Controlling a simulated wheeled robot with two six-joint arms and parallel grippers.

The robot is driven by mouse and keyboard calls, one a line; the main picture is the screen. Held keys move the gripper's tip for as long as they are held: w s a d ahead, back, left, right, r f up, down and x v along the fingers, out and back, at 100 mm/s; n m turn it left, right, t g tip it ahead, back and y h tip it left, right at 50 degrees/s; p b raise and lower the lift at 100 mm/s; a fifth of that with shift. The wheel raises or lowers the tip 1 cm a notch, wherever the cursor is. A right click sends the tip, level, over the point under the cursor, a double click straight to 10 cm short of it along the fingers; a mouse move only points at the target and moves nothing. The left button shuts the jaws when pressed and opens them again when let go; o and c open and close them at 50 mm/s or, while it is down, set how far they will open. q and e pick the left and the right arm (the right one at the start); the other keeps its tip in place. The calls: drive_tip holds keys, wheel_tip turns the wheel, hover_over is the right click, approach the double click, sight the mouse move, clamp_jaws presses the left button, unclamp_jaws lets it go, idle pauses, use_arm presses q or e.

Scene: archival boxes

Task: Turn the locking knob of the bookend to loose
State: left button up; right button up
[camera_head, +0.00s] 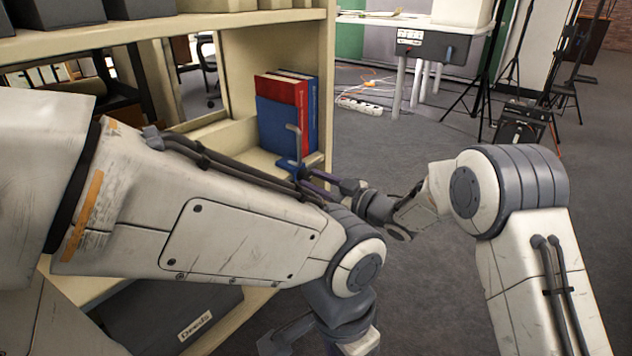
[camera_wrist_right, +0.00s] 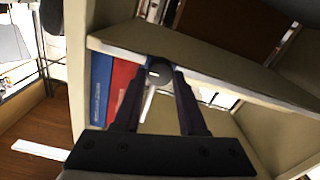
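The bookend stands on the shelf against the books, with a blue base and a grey bent upright (camera_head: 295,145) in the head view. In the right wrist view its dark round knob (camera_wrist_right: 160,71) sits between the tips of my right gripper (camera_wrist_right: 160,78). The right gripper also shows at the shelf's front edge in the head view (camera_head: 310,180), its two purplish fingers apart. The fingers flank the knob closely; whether they touch it I cannot tell. A pale rod shows below the knob. The knob's setting is not readable.
A red book (camera_head: 283,95) and blue books (camera_head: 275,128) stand beside the bookend. The beige shelf unit (camera_head: 300,35) surrounds them, with a dark "Deeds" box (camera_head: 175,305) on a lower shelf. My left arm crosses in front of the shelves.

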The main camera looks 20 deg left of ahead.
clamp_jaws()
drive_tip(key=shift+n, duration=0.3)
drive_tip(key=n, duration=0.3)
drive_tip(key=shift+f, duration=0.1)
drive_tip(key=n+b, duration=0.2)
drive_tip(key=n, duration=0.3)
drive_tip(key=n+b, duration=0.1)
drive_tip(key=n, duration=0.1)
drive_tip(key=n+b, duration=0.2)
drive_tip(key=n, duration=0.1)
drive_tip(key=shift+d+f, duration=0.1)
drive_tip(key=shift+f, duration=0.1)
drive_tip(key=shift+r+n+b, duration=0.1)
drive_tip(key=shift+n+b, duration=1.65)
drive_tip(key=shift+n, duration=0.45)
